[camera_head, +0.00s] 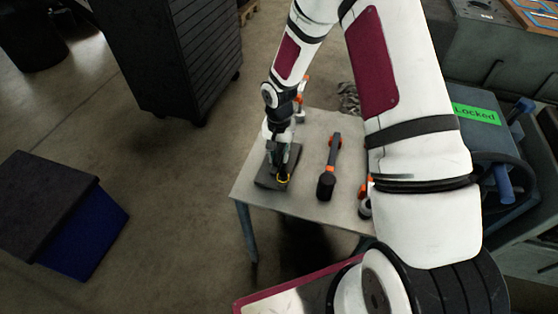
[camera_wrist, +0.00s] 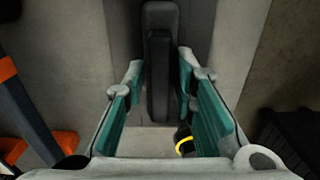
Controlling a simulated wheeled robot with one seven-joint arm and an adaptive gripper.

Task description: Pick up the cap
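My gripper (camera_head: 280,152) is over the left part of a small light table (camera_head: 310,205), pointing down. In the wrist view its two teal-padded fingers (camera_wrist: 160,66) are spread apart. A long black object (camera_wrist: 160,75) shows in the gap between them, and I see no finger closed on it. A small dark round part with a yellow ring (camera_wrist: 185,146) is by the right finger, partly hidden; its yellow also shows in the head view (camera_head: 283,181). It may be the cap, but I cannot tell for sure. A dark flat pad (camera_head: 265,181) lies beneath the gripper.
A black-and-orange hammer-like tool (camera_head: 329,168) lies right of the pad. Another orange-and-dark item (camera_head: 365,200) is partly hidden behind my arm. A dark cabinet (camera_head: 165,55) and a blue box (camera_head: 85,235) stand on the floor to the left.

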